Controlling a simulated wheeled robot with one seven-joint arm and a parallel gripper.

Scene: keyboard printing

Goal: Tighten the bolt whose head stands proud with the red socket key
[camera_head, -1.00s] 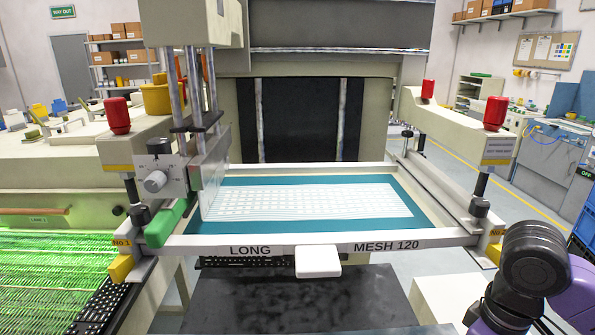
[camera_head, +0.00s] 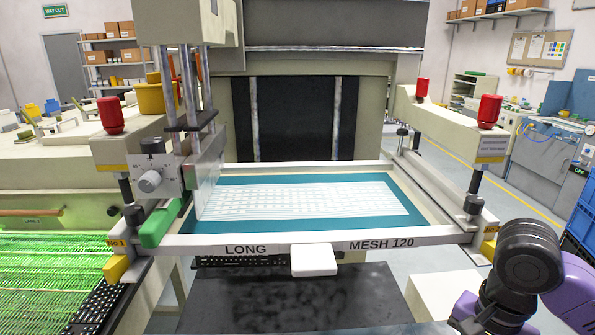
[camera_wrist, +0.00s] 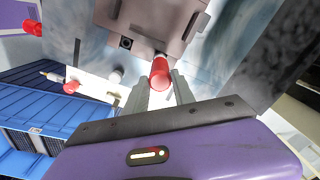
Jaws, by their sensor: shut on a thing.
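In the wrist view my gripper (camera_wrist: 160,92) is shut on a red cylindrical piece, which looks like the red socket key (camera_wrist: 160,72). The key's far end points at the edge of a grey-brown bracket (camera_wrist: 150,22). I cannot tell whether it touches the bracket or sits on a bolt. Which bolt stands proud is not clear. In the head view only my dark and purple arm shows at the lower right; the gripper is out of sight.
The screen frame (camera_head: 215,240) marked LONG and MESH 120 spans the press, with red knobs (camera_head: 488,111) on its side arms.

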